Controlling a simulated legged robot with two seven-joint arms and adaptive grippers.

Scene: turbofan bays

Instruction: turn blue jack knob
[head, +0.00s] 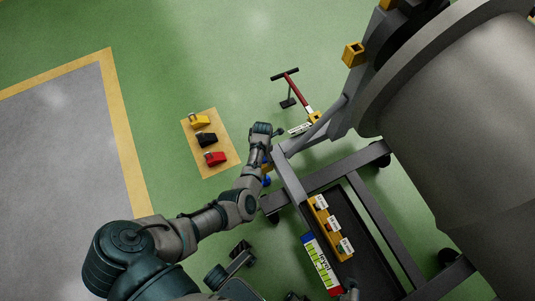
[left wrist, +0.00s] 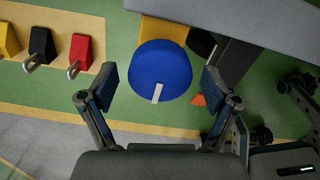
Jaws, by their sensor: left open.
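The blue jack knob (left wrist: 160,72) is a round blue disc with a pale bar-shaped mark near its lower edge. It sits in front of a yellow block (left wrist: 163,30) under a grey beam. My left gripper (left wrist: 157,85) is open, with one finger on each side of the knob and visible gaps to it. In the head view a small part of the blue knob (head: 267,181) shows beside my left forearm, by the stand's grey frame. My left fingers are hidden there behind the arm.
Yellow, black and red padlocks (head: 215,158) lie on a tan mat (head: 190,132) left of the arm. A grey stand frame (head: 290,185) carries a large engine casing (head: 460,120) at right. A red-handled jack (head: 298,86) stands beyond.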

